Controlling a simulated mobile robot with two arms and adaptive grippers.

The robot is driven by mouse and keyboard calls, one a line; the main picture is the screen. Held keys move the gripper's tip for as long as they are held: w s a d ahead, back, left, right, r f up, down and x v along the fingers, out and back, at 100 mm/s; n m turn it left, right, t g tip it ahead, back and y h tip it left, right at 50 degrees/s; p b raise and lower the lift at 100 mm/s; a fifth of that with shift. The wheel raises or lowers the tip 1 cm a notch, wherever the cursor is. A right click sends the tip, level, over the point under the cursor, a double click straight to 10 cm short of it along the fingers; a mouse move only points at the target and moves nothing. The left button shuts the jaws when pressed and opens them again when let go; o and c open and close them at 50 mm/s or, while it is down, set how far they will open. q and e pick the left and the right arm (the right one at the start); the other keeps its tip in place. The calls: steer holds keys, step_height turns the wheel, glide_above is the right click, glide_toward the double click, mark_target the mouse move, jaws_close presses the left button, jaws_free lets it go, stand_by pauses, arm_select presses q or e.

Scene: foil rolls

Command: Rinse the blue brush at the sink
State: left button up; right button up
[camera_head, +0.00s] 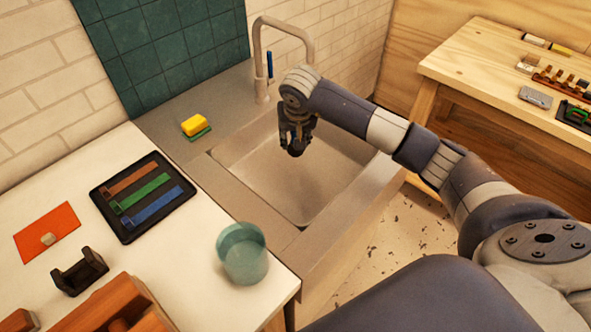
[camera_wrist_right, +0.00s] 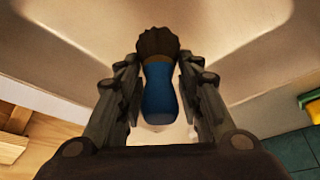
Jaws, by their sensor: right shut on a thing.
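My right gripper (camera_head: 297,142) hangs over the basin of the sink (camera_head: 300,205), below and in front of the faucet (camera_head: 257,60). In the right wrist view the right gripper (camera_wrist_right: 160,105) is shut on the blue brush (camera_wrist_right: 160,92), with a finger on each side of its blue handle. The brush's dark bristles (camera_wrist_right: 157,42) stick out beyond the fingers, against the pale basin. In the head view the gripper mostly hides the brush. A slim blue piece (camera_head: 269,65) shows beside the faucet; it looks like a lever. I see no water flowing. My left gripper is out of view.
A yellow-and-green sponge (camera_head: 195,125) lies on the sink's left ledge. The counter at left holds a black tray (camera_head: 128,222) with coloured strips, a translucent teal cup (camera_head: 242,255) near the edge and an orange mat (camera_head: 35,232). A wooden bench (camera_head: 470,60) stands at right.

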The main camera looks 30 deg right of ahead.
steer(key=shift+r+p, duration=1.25)
steer(key=shift+r, duration=1.15)
stand_by(0.4)
steer(key=shift+r+p, duration=1.1)
steer(key=shift+r, duration=0.95)
steer(key=shift+a+f, duration=0.1)
